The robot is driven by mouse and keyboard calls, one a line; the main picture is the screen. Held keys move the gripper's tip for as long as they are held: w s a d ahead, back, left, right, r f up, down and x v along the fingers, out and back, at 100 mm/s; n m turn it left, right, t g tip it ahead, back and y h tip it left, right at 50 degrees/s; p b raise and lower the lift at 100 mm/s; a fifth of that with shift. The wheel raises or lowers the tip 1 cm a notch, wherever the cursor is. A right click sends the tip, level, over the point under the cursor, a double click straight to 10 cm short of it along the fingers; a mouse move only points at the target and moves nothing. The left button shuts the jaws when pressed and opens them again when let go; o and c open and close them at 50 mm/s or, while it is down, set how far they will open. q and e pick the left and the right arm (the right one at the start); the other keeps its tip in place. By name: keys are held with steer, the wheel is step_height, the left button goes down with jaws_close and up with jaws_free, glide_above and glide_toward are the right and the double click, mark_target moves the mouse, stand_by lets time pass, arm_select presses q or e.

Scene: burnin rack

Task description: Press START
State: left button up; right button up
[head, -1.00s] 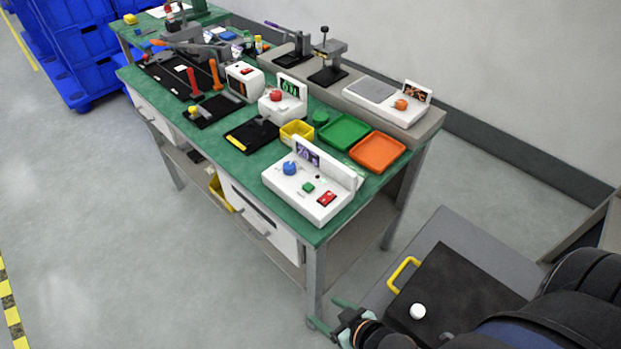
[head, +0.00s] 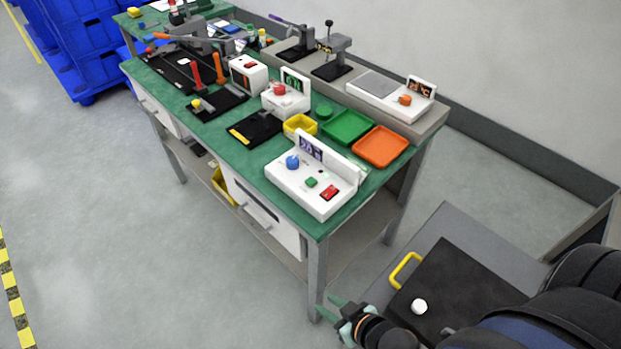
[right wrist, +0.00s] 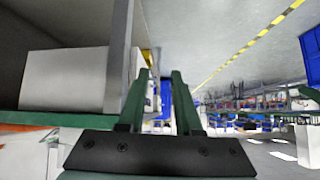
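A white control box (head: 285,178) stands at the near right corner of the green-topped bench. Its top carries a blue knob (head: 292,162), a green button (head: 311,182) and a red switch (head: 331,192). A lit display (head: 310,148) is on its raised back panel. The button lettering is too small to read. My right gripper (head: 334,306) is below the bench's near corner, apart from the box. In the right wrist view its two green fingers (right wrist: 159,76) stand apart with nothing between them. My left gripper is not in view.
The bench (head: 243,157) also holds an orange tray (head: 380,146), a green tray (head: 347,127), a yellow bin (head: 299,125) and other devices. A bench leg (head: 316,280) stands close to my right gripper. The floor (head: 110,230) left of the bench is clear.

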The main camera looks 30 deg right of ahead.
jaws_close()
stand_by(1.2)
